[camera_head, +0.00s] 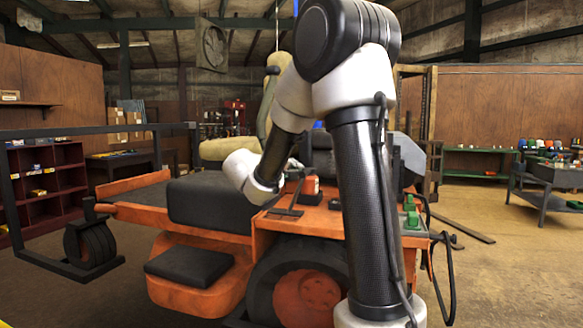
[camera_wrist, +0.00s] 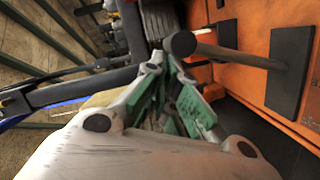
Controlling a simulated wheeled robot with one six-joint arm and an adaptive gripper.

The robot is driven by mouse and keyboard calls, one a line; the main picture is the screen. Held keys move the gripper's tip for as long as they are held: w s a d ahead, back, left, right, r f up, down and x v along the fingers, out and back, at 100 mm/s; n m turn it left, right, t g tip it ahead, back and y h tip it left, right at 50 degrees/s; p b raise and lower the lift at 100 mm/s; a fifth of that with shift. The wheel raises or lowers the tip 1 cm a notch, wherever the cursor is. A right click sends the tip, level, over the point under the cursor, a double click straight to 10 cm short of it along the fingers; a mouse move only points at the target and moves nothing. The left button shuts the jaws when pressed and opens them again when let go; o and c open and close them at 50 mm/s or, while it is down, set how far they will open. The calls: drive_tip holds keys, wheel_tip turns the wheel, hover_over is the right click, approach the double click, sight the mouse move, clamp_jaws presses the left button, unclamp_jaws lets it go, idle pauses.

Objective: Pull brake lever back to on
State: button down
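The brake lever (camera_wrist: 240,55) appears to be the dark rod with a round knob on the orange mower panel, by a black slot plate (camera_wrist: 290,72) in the wrist view. Its knob (camera_wrist: 182,44) is just beyond and right of my fingertips; whether they touch, I cannot tell. My gripper (camera_wrist: 162,62) has its grey, green-padded fingers drawn together, with nothing visible between them. In the head view, my gripper (camera_head: 297,165) is over the orange mower (camera_head: 200,283), close to a small upright control with a red part (camera_head: 310,186). My arm hides part of the controls there.
The black deck (camera_head: 210,199) lies to the left. Green-topped controls (camera_head: 411,213) sit right of my arm. A bench (camera_head: 545,180) stands far right, with open floor before it.

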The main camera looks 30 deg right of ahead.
drive_tip(key=shift+s+d+f, duration=0.15)
drive_tip(key=shift+s+f, duration=0.05)
drive_tip(key=s+a+r, duration=0.1)
drive_tip(key=a+r, duration=0.3)
drive_tip(key=a, duration=0.7)
drive_tip(key=shift+s+a, duration=0.15)
drive_tip(key=shift+s, duration=0.05)
idle(0.4)
